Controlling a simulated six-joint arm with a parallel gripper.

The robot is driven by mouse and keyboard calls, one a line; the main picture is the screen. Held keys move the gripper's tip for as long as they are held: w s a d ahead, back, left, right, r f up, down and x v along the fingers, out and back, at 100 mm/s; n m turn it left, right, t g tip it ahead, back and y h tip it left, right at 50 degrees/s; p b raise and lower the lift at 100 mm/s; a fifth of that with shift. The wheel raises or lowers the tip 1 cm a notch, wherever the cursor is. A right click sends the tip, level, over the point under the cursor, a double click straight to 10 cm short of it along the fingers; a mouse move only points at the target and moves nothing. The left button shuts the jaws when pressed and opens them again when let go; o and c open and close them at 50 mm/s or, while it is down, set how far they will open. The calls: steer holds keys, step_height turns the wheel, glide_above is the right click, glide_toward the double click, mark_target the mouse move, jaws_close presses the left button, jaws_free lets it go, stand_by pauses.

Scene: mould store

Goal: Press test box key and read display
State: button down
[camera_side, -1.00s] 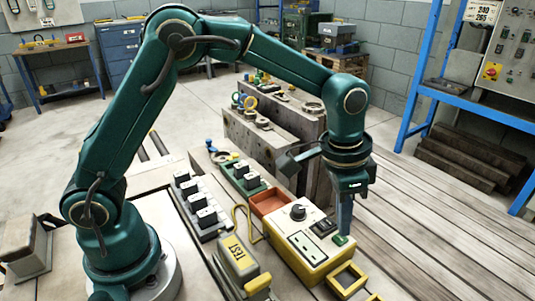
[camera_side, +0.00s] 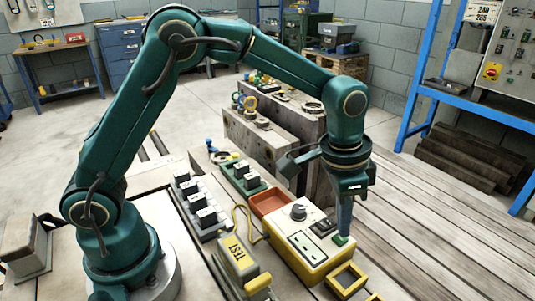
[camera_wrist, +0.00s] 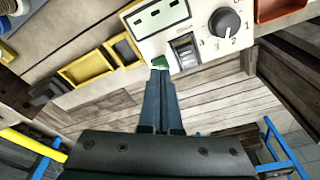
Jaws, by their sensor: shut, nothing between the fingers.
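The test box (camera_side: 313,257) is yellow with a cream top, on the bench at lower right of the side view. Its top carries a black knob (camera_side: 298,212), a dark window that looks like the display (camera_side: 323,228), and a green key (camera_side: 341,241) at the near right corner. My gripper (camera_side: 342,233) is shut and empty, pointing down with its tips at the green key. In the wrist view my gripper (camera_wrist: 160,71) has its tips against or just over the key (camera_wrist: 159,62), partly hiding it. The display (camera_wrist: 184,52) shows no readable text.
A yellow frame (camera_side: 346,281) lies close to the box's right. An orange-red tray (camera_side: 270,200) and grey mould blocks (camera_side: 262,145) stand behind.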

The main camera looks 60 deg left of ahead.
steer(key=shift+f, duration=0.7)
stand_by(0.4)
steer(key=shift+r, duration=3.55)
